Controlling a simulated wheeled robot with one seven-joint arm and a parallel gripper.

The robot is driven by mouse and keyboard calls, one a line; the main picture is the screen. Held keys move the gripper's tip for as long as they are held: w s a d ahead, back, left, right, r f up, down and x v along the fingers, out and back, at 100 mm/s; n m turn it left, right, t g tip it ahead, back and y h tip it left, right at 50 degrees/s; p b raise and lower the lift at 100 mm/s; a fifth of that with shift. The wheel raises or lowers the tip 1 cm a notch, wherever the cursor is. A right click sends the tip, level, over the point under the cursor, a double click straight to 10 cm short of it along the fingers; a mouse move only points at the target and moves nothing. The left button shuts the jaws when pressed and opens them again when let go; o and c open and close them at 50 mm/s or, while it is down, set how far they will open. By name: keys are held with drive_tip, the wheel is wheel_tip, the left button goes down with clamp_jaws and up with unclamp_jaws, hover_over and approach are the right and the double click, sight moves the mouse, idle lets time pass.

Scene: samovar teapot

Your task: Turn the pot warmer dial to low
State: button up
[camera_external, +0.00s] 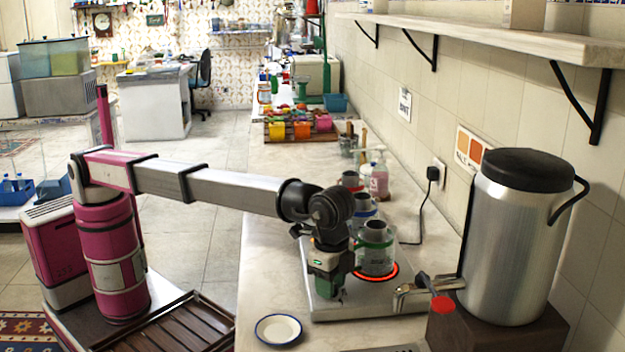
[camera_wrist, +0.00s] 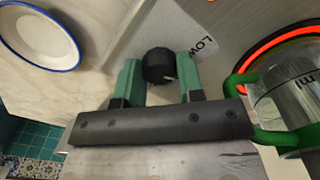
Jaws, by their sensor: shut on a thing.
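The black pot warmer dial (camera_wrist: 158,66) sits between my green fingertips in the wrist view. My gripper (camera_wrist: 159,60) is shut on it. A short pale mark shows on the dial, toward its right side. The printed word LOW (camera_wrist: 204,40) is on the panel just right of and above the dial. In the outside view my gripper (camera_external: 329,279) is at the near left edge of the pot warmer (camera_external: 345,305) and hides the dial. A red ring (camera_external: 391,277) glows under a pot with green trim (camera_external: 375,248); the pot also shows in the wrist view (camera_wrist: 285,95).
A white saucer with a blue rim (camera_external: 278,329) lies left of the warmer. A large silver urn (camera_external: 515,240) with a tap (camera_external: 415,289) stands to the right. More containers and bottles (camera_external: 379,180) stand behind the pot. The counter left of the warmer is mostly clear.

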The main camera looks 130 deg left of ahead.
drive_tip(key=shift+n, duration=1)
drive_tip(key=o, duration=0.9)
drive_tip(key=shift+r, duration=0.1)
wheel_tip(320, 180, up, 11)
drive_tip(key=shift+f, duration=0.15)
